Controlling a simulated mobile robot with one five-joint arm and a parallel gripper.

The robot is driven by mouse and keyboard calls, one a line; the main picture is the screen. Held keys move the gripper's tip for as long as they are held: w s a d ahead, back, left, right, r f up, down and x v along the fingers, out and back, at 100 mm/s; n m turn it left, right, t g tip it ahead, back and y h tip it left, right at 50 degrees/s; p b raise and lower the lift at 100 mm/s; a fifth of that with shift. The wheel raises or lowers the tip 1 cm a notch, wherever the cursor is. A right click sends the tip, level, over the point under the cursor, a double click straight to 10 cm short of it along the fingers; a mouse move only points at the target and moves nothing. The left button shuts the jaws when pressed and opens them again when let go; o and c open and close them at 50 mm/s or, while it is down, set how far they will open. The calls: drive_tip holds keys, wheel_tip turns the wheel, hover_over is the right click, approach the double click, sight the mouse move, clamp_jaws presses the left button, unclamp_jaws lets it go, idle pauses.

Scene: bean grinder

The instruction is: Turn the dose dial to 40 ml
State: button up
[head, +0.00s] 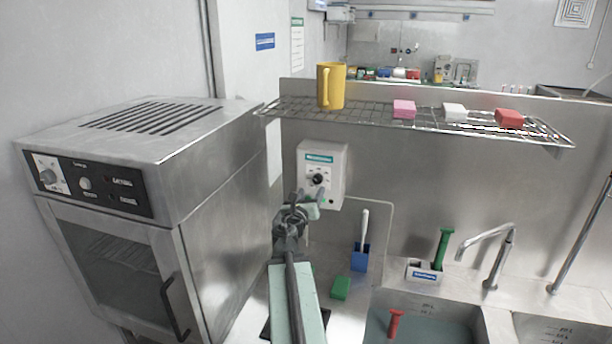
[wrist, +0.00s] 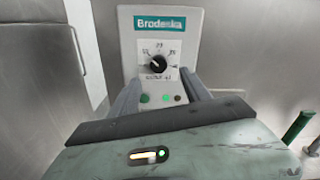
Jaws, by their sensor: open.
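The dose dial (wrist: 158,64) is a black round knob on a white scale plate, on the front of a white wall box (head: 334,160) with a teal label. In the wrist view its light mark seems to point to the upper left; the scale numbers are too small to read surely. The dial also shows in the head view (head: 318,179). My gripper (wrist: 161,88) is open and empty. Its two fingers reach toward the box from below, one on each side of the dial's lower area, and seem apart from the knob.
A wire shelf (head: 440,117) with a yellow mug (head: 330,86) and several blocks hangs above. A steel oven (head: 150,200) stands left. A blue holder (head: 360,257) and green block (head: 340,288) lie on the counter.

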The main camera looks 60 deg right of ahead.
sight(317, 181)
drive_tip(key=x, duration=0.8)
drive_tip(key=shift+w+a+f, duration=0.1)
drive_tip(key=shift+w, duration=0.05)
drive_tip(key=shift+a, duration=0.1)
clamp_jaws()
